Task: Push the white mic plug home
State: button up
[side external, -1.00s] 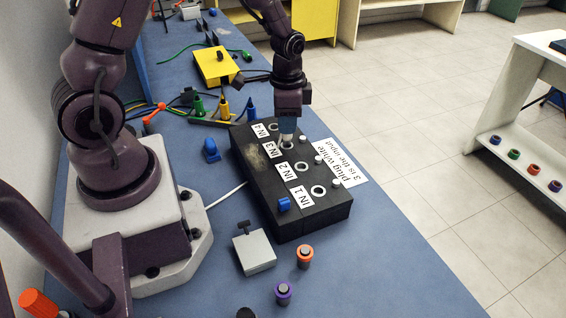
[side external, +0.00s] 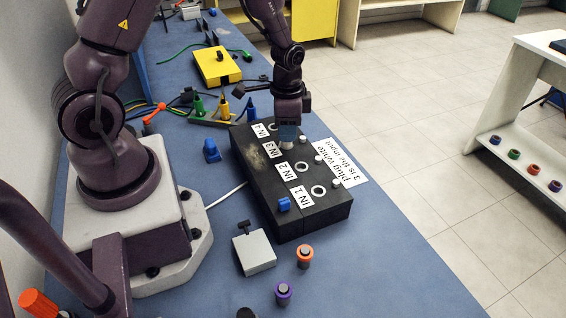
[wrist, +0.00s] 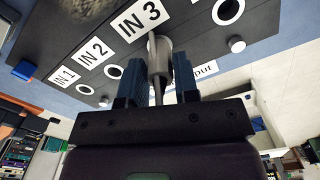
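The black input box (side external: 262,190) lies on the blue bench, with sockets labelled IN 1 to IN 4. My gripper (side external: 287,133) points down over the IN 3 socket, its blue fingers either side of the white mic plug (side external: 286,146). In the wrist view my gripper (wrist: 158,80) is closed around the pale plug (wrist: 160,55), which stands at the IN 3 label (wrist: 138,18). The plug's tip and the IN 3 hole are hidden, so I cannot tell how deep it sits.
A note reading "plug white 3 is the input" (side external: 345,165) lies beside the box. White knobs (side external: 318,160) line the box's edge near the sockets. A blue plug (side external: 211,151), a grey box (side external: 254,252) and colored connectors (side external: 223,104) stand around it.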

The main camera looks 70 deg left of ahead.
jog(key=o, duration=0.4)
jog(key=shift+r, duration=0.15)
notch_tip(320, 180, up, 13)
jog(key=s+d+r+n+t, duration=0.4)
jog(key=s+d+r, duration=0.4)
jog(key=s+r, duration=0.4)
jog(key=shift+s+d+r+n+t, duration=0.3)
jog(key=shift+s+d+r+t, duration=0.1)
jog(key=shift+s+t, duration=0.35)
